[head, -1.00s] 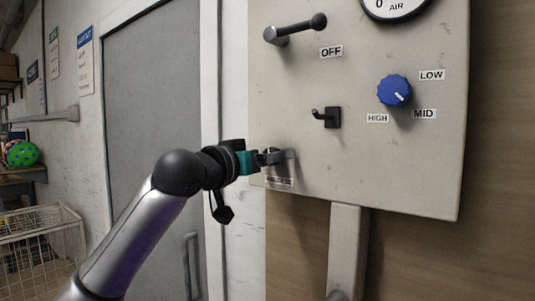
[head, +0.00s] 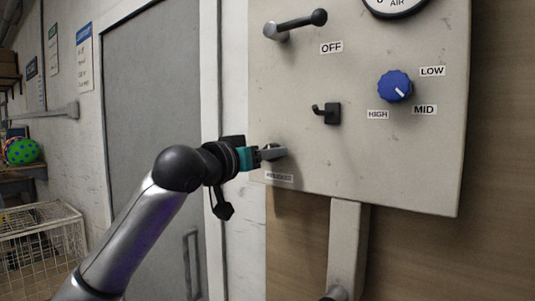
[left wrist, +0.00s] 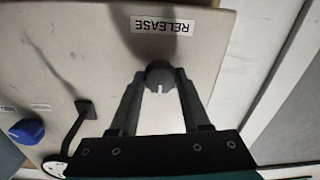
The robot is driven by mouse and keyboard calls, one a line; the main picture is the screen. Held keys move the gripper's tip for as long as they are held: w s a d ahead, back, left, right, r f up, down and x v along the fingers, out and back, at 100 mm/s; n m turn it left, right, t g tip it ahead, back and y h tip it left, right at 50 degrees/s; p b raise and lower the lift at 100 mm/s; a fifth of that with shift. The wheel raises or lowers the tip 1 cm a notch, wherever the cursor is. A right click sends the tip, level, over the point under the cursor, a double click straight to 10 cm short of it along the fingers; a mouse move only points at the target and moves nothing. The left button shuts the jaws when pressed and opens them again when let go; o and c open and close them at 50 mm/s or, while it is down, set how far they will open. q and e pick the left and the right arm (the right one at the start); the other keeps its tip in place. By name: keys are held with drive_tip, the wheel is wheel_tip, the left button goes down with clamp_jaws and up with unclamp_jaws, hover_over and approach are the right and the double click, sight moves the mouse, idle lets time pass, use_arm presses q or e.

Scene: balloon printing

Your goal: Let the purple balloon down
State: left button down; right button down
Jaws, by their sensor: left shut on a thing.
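A pale control panel (head: 430,170) fills the right of the head view. My left gripper (head: 266,153) is at the panel's lower left corner, just above a small label. In the left wrist view that label (left wrist: 161,25) reads RELEASE, upside down. There my left gripper (left wrist: 160,88) is shut on a dark grey release knob (left wrist: 159,72) with a white mark, one finger on each side. In the head view the fingers partly hide the release knob (head: 278,151). No purple balloon is in view. My right gripper is not in view.
The panel also bears a lever (head: 295,25) by an OFF label, a blue dial (head: 394,87) marked LOW, MID and HIGH, a black hook (head: 327,113) and an air gauge (head: 396,5). A wire basket (head: 45,245) and a green spotted ball (head: 21,151) are at the left.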

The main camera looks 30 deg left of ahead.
use_arm(q)
drive_tip(key=shift+m, duration=0.4)
drive_tip(key=shift+m+h+p, duration=0.5)
drive_tip(key=shift+m+p, duration=3.6)
drive_tip(key=shift+m, duration=4.7)
drive_tip(key=shift+f, duration=0.1)
drive_tip(key=shift+c, duration=1.8)
unclamp_jaws()
drive_tip(key=shift+s, duration=0.1)
